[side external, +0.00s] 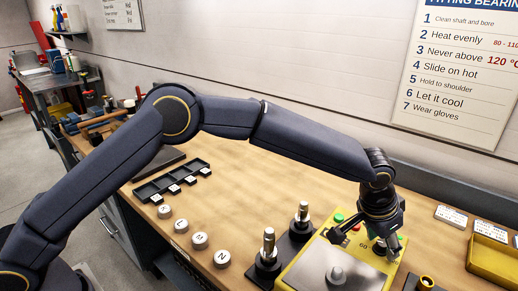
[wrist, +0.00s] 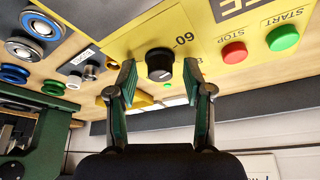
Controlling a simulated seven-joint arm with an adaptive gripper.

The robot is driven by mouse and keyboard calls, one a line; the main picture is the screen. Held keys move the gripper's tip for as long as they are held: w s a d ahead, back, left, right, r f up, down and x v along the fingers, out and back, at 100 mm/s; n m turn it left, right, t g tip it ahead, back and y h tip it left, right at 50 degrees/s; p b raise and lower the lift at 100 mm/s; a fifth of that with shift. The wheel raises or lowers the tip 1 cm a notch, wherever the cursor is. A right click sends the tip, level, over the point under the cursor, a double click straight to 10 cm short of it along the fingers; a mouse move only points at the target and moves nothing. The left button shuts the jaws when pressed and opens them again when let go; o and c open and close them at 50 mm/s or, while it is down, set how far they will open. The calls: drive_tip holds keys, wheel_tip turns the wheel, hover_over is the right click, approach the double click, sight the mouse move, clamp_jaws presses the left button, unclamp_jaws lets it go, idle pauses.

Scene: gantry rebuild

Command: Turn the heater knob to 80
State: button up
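The heater is a yellow box (side external: 309,265) at the front right of the bench in the side view. Its yellow panel (wrist: 125,45) fills the top middle of the wrist view, with a black round knob (wrist: 160,63) and a printed 60 beside it. A pale mark shows on the knob, but I cannot tell its exact setting. My gripper (wrist: 160,76) is open, with one green-padded finger on each side of the knob and visible gaps between. In the side view my gripper (side external: 386,243) is low over the heater panel and hides the knob.
A red STOP button (wrist: 234,52) and a green START button (wrist: 282,38) sit near the knob. Two metal posts on black bases (side external: 268,248) stand left of the heater. A yellow bin (side external: 490,256) is at right. The middle of the bench is clear.

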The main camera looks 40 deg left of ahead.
clamp_jaws()
drive_tip(key=shift+m, duration=0.3)
drive_tip(key=m+g+h, duration=0.1)
drive_tip(key=m, duration=0.1)
drive_tip(key=shift+a+m, duration=0.1)
drive_tip(key=shift+m, duration=0.2)
drive_tip(key=m+g+h, duration=0.1)
drive_tip(key=m, duration=0.2)
drive_tip(key=shift+w+m, duration=0.15)
drive_tip(key=shift+m, duration=0.25)
drive_tip(key=m+g, duration=0.1)
drive_tip(key=m, duration=0.2)
drive_tip(key=m+g, duration=0.1)
drive_tip(key=m, duration=0.2)
drive_tip(key=shift+w+m+g, duration=0.1)
drive_tip(key=shift+m+g, duration=0.3)
drive_tip(key=shift+o, duration=1)
unclamp_jaws()
